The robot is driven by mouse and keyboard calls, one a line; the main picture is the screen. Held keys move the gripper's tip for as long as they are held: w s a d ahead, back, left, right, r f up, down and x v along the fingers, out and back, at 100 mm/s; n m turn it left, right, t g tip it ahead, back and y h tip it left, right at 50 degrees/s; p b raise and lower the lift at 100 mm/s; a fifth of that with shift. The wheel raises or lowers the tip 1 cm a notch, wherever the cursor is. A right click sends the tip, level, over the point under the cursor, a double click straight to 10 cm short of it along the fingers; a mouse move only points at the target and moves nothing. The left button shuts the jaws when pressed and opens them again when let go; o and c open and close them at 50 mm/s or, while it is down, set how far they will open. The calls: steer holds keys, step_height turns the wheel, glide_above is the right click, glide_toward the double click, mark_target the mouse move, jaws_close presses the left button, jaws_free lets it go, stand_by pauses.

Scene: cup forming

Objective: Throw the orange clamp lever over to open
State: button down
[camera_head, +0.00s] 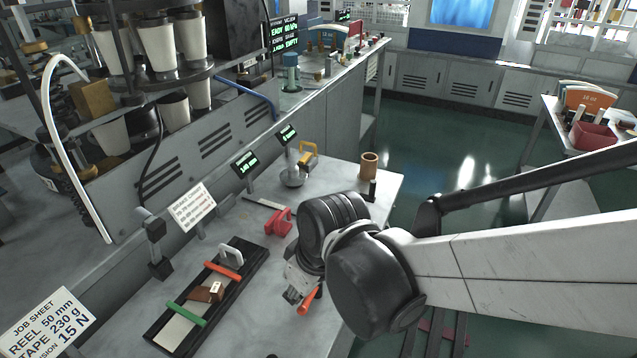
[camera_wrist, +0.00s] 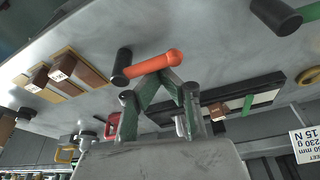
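An orange lever (camera_head: 223,270) lies across the long black fixture at the lower left of the head view, between a grey loop and a brown block. A green lever (camera_head: 187,313) crosses the near end of the same fixture (camera_head: 170,330). The green lever also shows in the wrist view (camera_wrist: 248,105); there the orange lever seems hidden behind a finger. My gripper (camera_wrist: 163,76) has its fingertips together, pointing over the bench right of the fixture. A hammer-like tool with an orange handle (camera_wrist: 152,65) and black head appears just beyond the tips; I cannot tell if they touch.
A red tape dispenser-like object (camera_head: 280,223), a yellow-handled item (camera_head: 307,157) and a brown cup (camera_head: 369,163) stand further back on the bench. Brown blocks (camera_wrist: 90,70) lie at the wrist view's left. Bench between fixture and gripper is clear.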

steer(key=a, duration=0.1)
steer(key=w+a+b, duration=0.1)
steer(key=a, duration=0.1)
steer(key=shift+w+a+f, duration=0.1)
steer(key=shift+w+a, duration=0.05)
steer(key=shift+a, duration=0.1)
steer(key=w+d+p+v, duration=0.1)
steer(key=w+p+v, duration=0.1)
steer(key=v, duration=0.7)
steer(key=s+d+r+m+t+h, duration=0.1)
steer(key=d+m, duration=0.4)
steer(key=d, duration=0.8)
steer(key=s+d+r+m+t+h, duration=0.2)
steer(key=d+m+t, duration=0.2)
steer(key=d, duration=1)
steer(key=shift+s+r+m, duration=0.4)
steer(key=shift+m, duration=0.7)
